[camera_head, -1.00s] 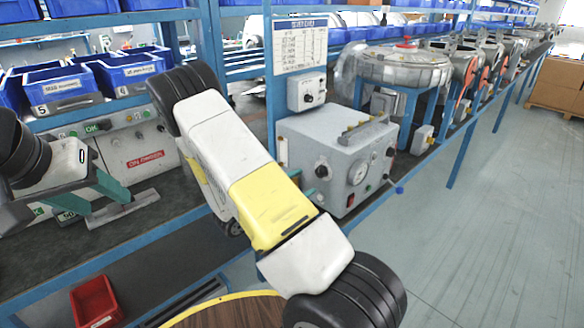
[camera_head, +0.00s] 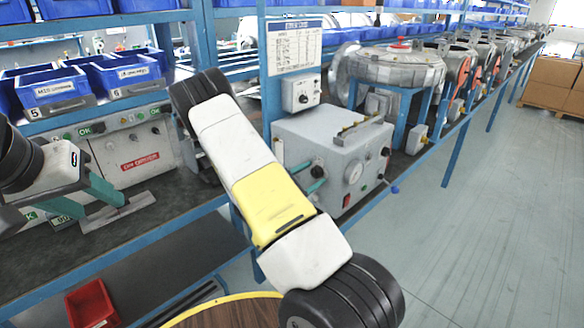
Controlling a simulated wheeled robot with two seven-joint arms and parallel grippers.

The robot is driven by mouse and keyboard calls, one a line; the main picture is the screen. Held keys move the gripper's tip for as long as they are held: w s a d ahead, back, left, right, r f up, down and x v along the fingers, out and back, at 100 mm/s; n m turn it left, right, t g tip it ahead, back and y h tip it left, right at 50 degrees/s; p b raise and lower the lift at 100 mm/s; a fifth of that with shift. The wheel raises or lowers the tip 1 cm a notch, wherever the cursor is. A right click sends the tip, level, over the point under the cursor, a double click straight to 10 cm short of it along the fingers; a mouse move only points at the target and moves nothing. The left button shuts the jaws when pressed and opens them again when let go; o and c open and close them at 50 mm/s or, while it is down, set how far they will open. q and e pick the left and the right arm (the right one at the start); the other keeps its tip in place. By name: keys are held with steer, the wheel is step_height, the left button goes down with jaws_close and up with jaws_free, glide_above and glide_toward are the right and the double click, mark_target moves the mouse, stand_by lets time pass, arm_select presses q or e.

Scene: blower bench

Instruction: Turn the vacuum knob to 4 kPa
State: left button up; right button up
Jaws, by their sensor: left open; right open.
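A grey box (camera_head: 335,140) with a handle on top stands on the bench. Its front carries a black knob (camera_head: 318,171), a round gauge (camera_head: 353,173), a red switch (camera_head: 346,201) and another dark knob (camera_head: 385,152). Labels and the gauge reading are too small to read. My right gripper (camera_head: 318,178) is open at the black knob beside the gauge, its teal fingertips above and below it; I cannot tell whether they touch it. My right arm hides the rest of this gripper. My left gripper (camera_head: 103,207) is open and empty, low at the left.
A small white box (camera_head: 301,94) with a dark knob hangs on the post above the grey box. A panel (camera_head: 130,145) with a red label stands behind my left gripper. Blue bins (camera_head: 55,90) fill the shelf. A red bin (camera_head: 92,304) sits below.

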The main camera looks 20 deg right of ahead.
jaws_close()
steer(key=shift+n, duration=0.4)
steer(key=n, duration=0.2)
steer(key=shift+n, duration=0.4)
steer(key=shift+w+n, duration=0.1)
steer(key=shift+n, duration=2)
jaws_free()
